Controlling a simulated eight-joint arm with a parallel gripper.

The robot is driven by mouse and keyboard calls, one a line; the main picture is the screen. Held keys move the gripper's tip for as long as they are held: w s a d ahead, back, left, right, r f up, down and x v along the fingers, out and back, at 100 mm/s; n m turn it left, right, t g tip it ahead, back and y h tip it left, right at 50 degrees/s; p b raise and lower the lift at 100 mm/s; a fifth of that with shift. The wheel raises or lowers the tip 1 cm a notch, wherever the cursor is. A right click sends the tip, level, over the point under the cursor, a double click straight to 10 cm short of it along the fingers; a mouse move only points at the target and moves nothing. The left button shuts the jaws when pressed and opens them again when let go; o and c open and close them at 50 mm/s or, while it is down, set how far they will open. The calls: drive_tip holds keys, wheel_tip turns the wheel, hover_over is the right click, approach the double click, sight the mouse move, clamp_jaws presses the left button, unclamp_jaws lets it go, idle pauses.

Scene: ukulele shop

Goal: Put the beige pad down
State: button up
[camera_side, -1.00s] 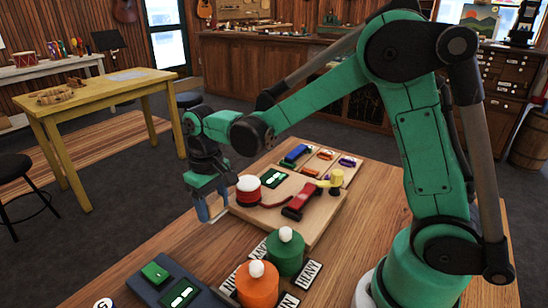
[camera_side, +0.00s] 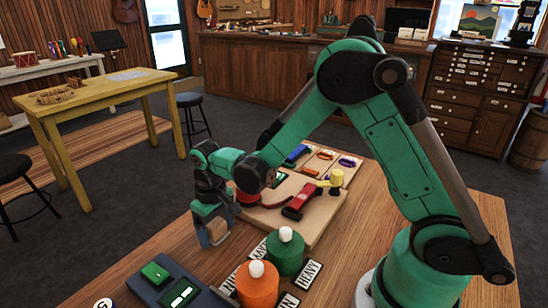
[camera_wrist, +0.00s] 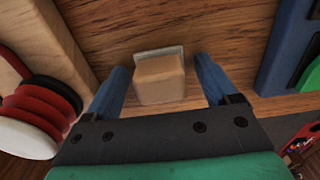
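The beige pad (camera_wrist: 160,80) is a small rounded block in the middle of the wrist view, with a thin grey edge along its far side. It appears to be over or on the bare wood of the table. My gripper (camera_wrist: 162,66) is open around it: the two blue fingers stand one on each side, with a gap showing at both. In the side view my gripper (camera_side: 212,238) points down low over the table, left of the orange pot, and part of the pad (camera_side: 216,231) shows at the fingers. Whether the pad's underside touches the table is hidden.
A wooden board (camera_side: 318,221) carries a red-and-white round piece, a red tool and a yellow piece. The green pot (camera_side: 285,256) and orange pot (camera_side: 257,287) with white knobs stand close right. A dark blue tray (camera_side: 176,285) lies in front. Bare table lies around my gripper.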

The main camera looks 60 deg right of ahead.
sight(216, 223)
idle(0.3)
wheel_tip(216, 223, up, 12)
drive_tip(key=s+d+r+t, duration=0.1)
drive_tip(key=s+d+t, duration=0.1)
drive_tip(key=s+t, duration=0.5)
drive_tip(key=shift+s+r, duration=0.2)
drive_tip(key=shift+s, duration=0.85)
drive_tip(key=shift+d, duration=0.1)
idle(0.5)
